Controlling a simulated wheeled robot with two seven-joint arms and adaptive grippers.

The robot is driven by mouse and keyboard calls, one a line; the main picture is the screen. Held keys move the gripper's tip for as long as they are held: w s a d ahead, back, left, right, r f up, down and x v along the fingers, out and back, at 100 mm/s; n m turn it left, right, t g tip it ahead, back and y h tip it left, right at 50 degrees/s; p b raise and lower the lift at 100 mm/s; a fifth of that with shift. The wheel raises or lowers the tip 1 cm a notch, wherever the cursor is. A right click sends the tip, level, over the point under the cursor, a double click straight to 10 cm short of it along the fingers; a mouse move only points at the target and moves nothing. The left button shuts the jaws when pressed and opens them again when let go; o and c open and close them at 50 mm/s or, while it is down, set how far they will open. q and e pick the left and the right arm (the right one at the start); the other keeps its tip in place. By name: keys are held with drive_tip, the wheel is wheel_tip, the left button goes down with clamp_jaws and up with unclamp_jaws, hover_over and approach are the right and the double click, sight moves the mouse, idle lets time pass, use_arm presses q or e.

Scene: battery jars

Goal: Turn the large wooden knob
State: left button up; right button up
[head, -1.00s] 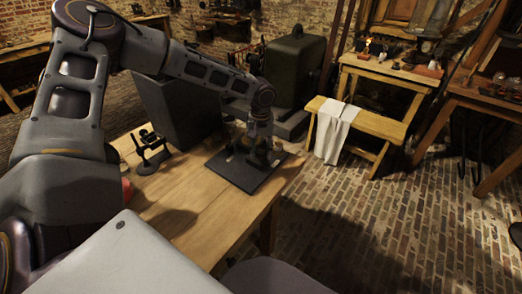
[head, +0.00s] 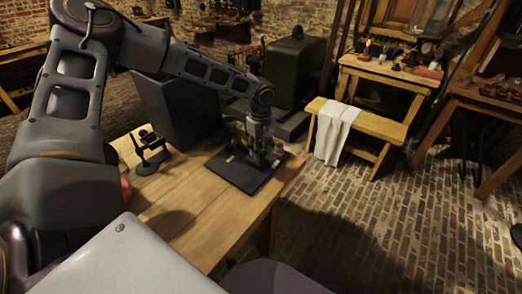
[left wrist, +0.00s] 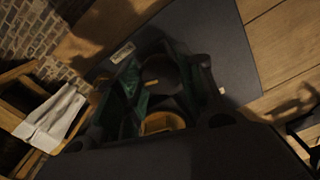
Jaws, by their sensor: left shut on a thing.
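My left gripper (head: 262,160) points down over a dark flat base (head: 232,172) on the wooden table, and it hides most of what stands there. In the left wrist view a round wood-coloured piece, seemingly the large wooden knob (left wrist: 163,122), shows between the dark fingers of my left gripper (left wrist: 158,95). The fingers are shut on it, though the contact is in deep shadow. A dark round part and dark green surfaces show beside the knob. My right gripper is out of view.
The wooden table (head: 200,225) has bare planks in front of the base. A small black apparatus (head: 150,150) stands to the left, and a dark grey block (head: 178,112) behind. A bench with a white cloth (head: 336,130) stands farther right, beyond open brick floor.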

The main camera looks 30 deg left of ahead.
sight(261, 150)
use_arm(q)
drive_tip(key=shift+w+r, duration=0.15)
drive_tip(key=o, duration=1)
drive_tip(key=shift+r, duration=5.9)
